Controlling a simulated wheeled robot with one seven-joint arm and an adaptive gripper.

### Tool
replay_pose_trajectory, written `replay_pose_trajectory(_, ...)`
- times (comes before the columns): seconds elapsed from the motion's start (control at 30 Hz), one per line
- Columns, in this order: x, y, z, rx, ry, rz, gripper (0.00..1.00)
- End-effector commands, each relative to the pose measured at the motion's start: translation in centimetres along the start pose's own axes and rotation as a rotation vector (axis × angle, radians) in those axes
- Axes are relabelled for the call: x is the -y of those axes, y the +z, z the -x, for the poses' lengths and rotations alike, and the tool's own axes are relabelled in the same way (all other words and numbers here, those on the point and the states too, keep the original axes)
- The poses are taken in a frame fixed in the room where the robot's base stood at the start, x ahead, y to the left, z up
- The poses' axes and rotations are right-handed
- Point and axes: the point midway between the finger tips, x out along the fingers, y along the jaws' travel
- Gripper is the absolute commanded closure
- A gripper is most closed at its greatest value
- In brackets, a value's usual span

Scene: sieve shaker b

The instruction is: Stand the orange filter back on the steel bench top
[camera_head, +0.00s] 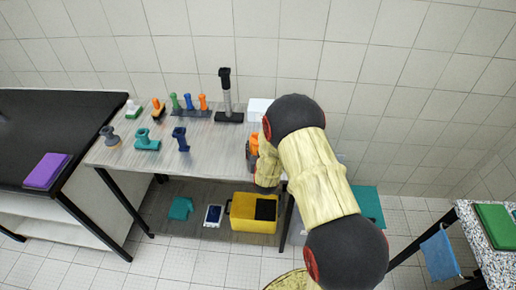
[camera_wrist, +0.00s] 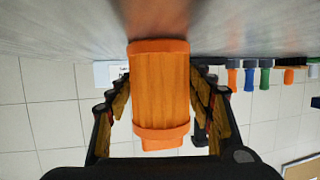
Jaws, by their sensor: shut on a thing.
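The orange filter (camera_wrist: 160,92) is a ribbed cylinder with wider rims. In the wrist view it fills the middle, between the two fingers of my gripper (camera_wrist: 161,84), which is shut on it. The steel bench top (camera_wrist: 245,25) spans the top of that view, and the filter's far end reaches its surface or very near it; I cannot tell if they touch. In the head view, the filter (camera_head: 254,139) shows at the bench's right part, mostly hidden by my arm and gripper (camera_head: 250,153). The bench top (camera_head: 215,153) is bare just left of it.
A tall black-and-grey stand (camera_head: 226,95), a white box (camera_head: 258,110) and a rack of coloured handled pieces (camera_head: 190,110) stand along the back. Teal (camera_head: 147,140) and navy (camera_head: 181,139) pieces stand nearer. A yellow bin (camera_head: 243,214) is below.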

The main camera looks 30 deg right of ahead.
Motion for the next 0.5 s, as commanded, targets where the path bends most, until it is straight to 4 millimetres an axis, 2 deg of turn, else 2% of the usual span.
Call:
replay_pose_trajectory(0.37,0.02,0.14,-0.23,-0.006,0.000,-0.001,0.97)
replay_pose_trajectory(0.4,0.01,0.27,-0.19,-0.003,0.000,-0.001,0.47)
replay_pose_trajectory(0.5,0.01,0.19,-0.17,-0.003,0.000,-0.001,0.41)
